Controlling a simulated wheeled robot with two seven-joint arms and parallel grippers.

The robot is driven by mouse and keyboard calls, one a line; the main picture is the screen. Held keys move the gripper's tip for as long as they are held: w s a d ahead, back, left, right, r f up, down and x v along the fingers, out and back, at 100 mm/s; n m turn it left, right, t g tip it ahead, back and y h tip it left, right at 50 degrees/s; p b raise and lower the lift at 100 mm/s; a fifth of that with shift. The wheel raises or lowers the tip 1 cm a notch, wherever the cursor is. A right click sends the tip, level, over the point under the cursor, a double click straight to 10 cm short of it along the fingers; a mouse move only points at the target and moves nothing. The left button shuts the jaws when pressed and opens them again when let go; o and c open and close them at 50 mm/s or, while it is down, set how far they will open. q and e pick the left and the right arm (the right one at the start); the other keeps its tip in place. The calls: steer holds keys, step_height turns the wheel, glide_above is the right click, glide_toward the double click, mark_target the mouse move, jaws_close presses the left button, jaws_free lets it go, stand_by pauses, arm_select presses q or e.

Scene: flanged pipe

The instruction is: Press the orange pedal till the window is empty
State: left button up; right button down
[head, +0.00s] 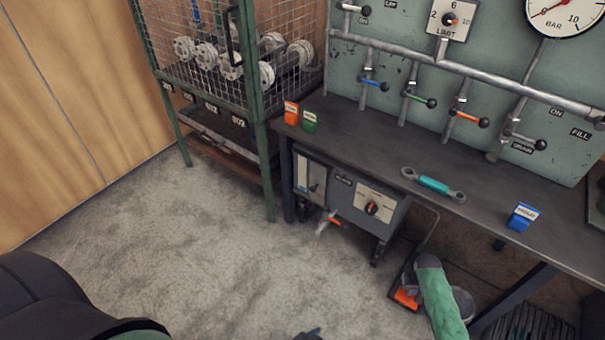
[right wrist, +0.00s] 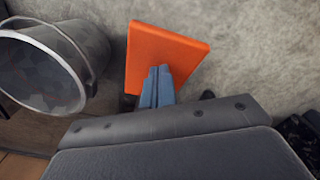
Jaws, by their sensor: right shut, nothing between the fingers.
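The orange pedal (head: 406,298) is on the floor under the bench, partly hidden by my right arm. In the right wrist view the pedal (right wrist: 168,50) is a flat orange plate. My right gripper (right wrist: 157,85) is shut and empty, its blue fingertips overlapping the pedal's near edge; I cannot tell whether they touch or press it. The head view hides these fingertips behind the arm. A pale, window-like panel (head: 312,180) is on the left of the grey unit's front; its contents are too small to read. A dark blue tip (head: 312,333), perhaps my left gripper, shows at the bottom edge.
A metal bucket (right wrist: 40,70) stands beside the pedal. The grey unit (head: 350,200) under the bench has a knob and an orange-handled tap (head: 330,220). A turquoise-handled tool (head: 434,185) lies on the bench (head: 380,150). A green cage (head: 225,70) stands left. Floor in front is clear.

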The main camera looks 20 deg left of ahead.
arm_select(q)
steer(key=s+f+g, duration=0.2)
steer(key=s+f, duration=0.2)
steer(key=shift+s+a+p, duration=0.25)
steer(key=shift+a+p, duration=0.05)
steer(key=shift+p, duration=0.15)
arm_select(e)
steer(key=shift+r, duration=0.45)
steer(key=shift+f, duration=0.1)
stand_by(0.3)
